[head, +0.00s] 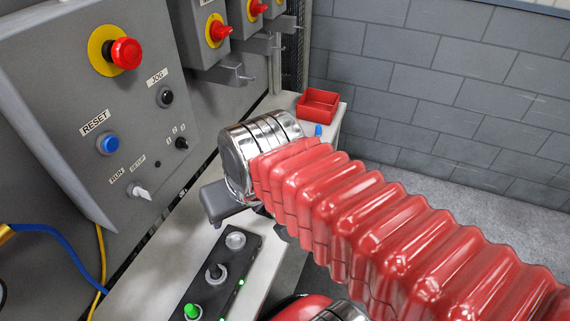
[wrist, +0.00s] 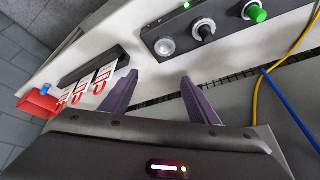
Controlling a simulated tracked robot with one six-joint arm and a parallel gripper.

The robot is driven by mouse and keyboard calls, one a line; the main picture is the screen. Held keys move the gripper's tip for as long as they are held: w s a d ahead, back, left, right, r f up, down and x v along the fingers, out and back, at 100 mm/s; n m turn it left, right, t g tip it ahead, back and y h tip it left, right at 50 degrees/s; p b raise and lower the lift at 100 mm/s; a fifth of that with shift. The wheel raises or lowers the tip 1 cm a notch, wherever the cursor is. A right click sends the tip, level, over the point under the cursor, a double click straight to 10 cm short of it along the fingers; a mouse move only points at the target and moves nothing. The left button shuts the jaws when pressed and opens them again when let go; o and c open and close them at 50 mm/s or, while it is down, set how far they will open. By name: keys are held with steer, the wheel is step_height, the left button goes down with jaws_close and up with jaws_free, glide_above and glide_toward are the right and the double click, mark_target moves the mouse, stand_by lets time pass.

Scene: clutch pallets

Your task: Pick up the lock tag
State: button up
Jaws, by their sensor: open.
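Three red-and-white lock tags (wrist: 103,78) with red loops show in the wrist view, in a row along a dark rack (wrist: 90,66) on the pale bench, left of my gripper (wrist: 159,78). My gripper is open, with its two purple-grey fingers apart and nothing between them. The tag closest to the fingers is a short way left of the left finger, and they look apart. In the head view my red-sleeved arm hides the tags and most of the gripper; a dark part of it shows over the bench.
A red open bin (head: 318,105) stands at the bench's far end, with a small blue item (head: 318,131) near it. A dark control box (head: 218,278) with knobs and a green button lies on the bench. A grey panel (head: 75,95) stands left; blue and yellow cables hang near it.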

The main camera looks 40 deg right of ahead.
steer(key=d+f+m+y, duration=0.1)
steer(key=d+f+m, duration=0.2)
steer(key=d+m, duration=0.2)
steer(key=d+f+m+g+y, duration=0.1)
steer(key=d+f+m+y, duration=0.1)
steer(key=d+f+m, duration=0.2)
steer(key=d+f+m+y, duration=0.2)
steer(key=d+f+m, duration=0.1)
steer(key=d+m, duration=0.3)
steer(key=shift+f+g, duration=0.3)
steer(key=w+d+r+m+t+y, duration=0.1)
steer(key=w+d+r+m+t, duration=0.2)
steer(key=w+d+m+t, duration=0.2)
steer(key=d+m+t, duration=0.3)
steer(key=d+m, duration=0.3)
steer(key=m, duration=0.2)
steer(key=shift+w+r+m+y, duration=0.15)
steer(key=shift+m+y, duration=0.15)
steer(key=shift+y, duration=0.1)
steer(key=shift+x, duration=4.15)
steer(key=shift+w, duration=0.1)
